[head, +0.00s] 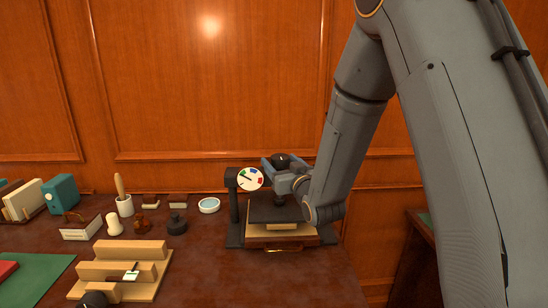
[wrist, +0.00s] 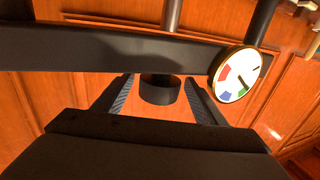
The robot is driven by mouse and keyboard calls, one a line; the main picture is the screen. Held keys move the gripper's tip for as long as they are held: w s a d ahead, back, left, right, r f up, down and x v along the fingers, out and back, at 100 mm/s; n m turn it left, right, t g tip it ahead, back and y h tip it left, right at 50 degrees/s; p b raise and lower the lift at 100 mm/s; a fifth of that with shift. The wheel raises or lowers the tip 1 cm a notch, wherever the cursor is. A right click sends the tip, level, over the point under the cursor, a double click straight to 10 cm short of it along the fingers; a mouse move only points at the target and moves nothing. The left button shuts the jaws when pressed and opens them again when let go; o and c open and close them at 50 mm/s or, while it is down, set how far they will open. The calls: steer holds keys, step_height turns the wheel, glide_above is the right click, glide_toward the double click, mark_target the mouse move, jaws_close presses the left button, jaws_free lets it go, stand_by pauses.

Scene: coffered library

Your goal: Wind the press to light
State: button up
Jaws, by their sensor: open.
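The press (head: 236,215) stands on the desk, a dark frame with a flat platen over a pale block with a brown front. Its round white dial (head: 250,179) has green, blue and red marks and a dark needle; it also shows in the wrist view (wrist: 235,74). I cannot read the needle's zone surely. My gripper (head: 280,168) is at the top of the press, by a dark knob (head: 282,159). In the wrist view my open fingers (wrist: 160,100) lie either side of a black round knob (wrist: 160,92), with gaps visible on both sides. The arm hides part of the press.
A wooden stepped rack (head: 122,270), small stamps (head: 177,223), a blue-rimmed dish (head: 209,205), a nameplate (head: 82,228) and a blue binder (head: 61,193) stand to the left. A green mat (head: 40,275) lies front left. The panelled wall is close behind; bare desk lies before the press.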

mark_target(276, 157)
steer(key=shift+p+x, duration=0.5)
steer(key=shift+x, duration=1.75)
steer(key=c, duration=1)
steer(key=shift+c, duration=0.2)
